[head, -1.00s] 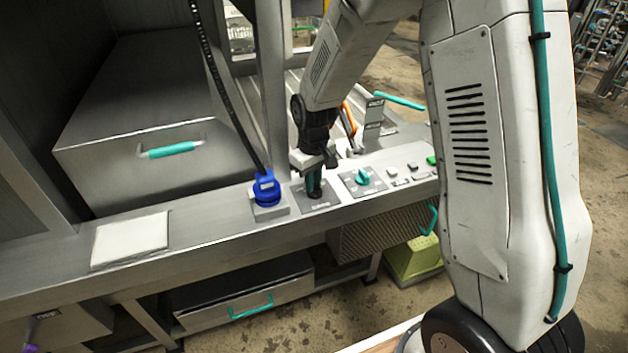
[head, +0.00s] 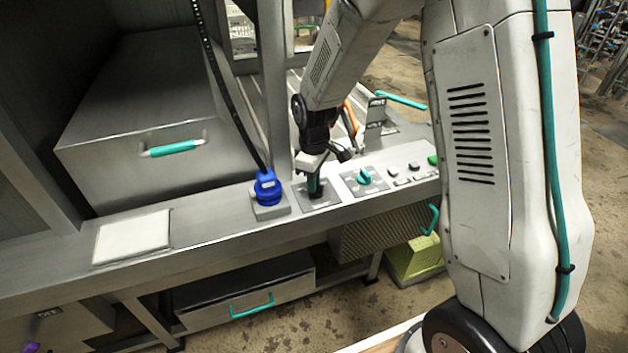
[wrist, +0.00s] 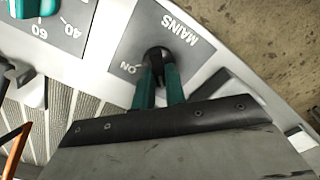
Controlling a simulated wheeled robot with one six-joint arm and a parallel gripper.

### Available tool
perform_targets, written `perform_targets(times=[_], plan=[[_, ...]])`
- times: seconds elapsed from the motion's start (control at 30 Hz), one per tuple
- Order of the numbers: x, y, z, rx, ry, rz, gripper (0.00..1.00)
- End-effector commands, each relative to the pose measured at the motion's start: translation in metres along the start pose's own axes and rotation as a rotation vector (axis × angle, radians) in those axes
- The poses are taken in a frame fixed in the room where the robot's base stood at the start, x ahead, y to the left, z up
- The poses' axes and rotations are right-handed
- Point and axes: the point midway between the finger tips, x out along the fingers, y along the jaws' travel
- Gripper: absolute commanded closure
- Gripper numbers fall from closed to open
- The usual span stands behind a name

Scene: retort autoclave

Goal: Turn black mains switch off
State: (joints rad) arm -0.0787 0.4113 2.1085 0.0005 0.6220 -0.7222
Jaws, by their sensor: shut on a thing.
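The black mains switch (wrist: 156,54) sits on a grey plate marked MAINS (wrist: 178,30) in the wrist view. The word ON is printed beside it, at its lower left in that view. My gripper (wrist: 159,72) has its two teal fingers on either side of the switch's black grip and is shut on it. In the head view my gripper (head: 315,190) points down onto the mains plate (head: 328,198) at the panel's front. The fingers hide most of the switch there, and I cannot tell exactly which way it points.
A blue plug (head: 267,190) with a black cable stands just left of the mains plate. A teal knob (head: 364,176) on a numbered dial is close on the right, with several push buttons beyond. A white pad (head: 131,236) lies on the ledge at left.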

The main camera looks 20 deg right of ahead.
Motion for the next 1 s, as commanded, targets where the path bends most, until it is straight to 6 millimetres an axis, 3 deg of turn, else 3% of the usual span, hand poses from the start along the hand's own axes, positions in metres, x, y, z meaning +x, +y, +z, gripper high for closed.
perform_targets(times=[0.23,0.27,0.33,0.67,1.0], plan=[[-0.001,0.001,-0.001,-0.002,0.001,0.002,1.0],[-0.001,0.001,-0.001,-0.002,0.001,0.002,0.85],[-0.001,0.001,0.0,-0.001,0.001,0.002,0.65],[-0.003,0.0,0.0,0.0,0.001,0.001,0.65],[-0.056,0.001,-0.001,-0.001,0.003,0.003,0.65]])
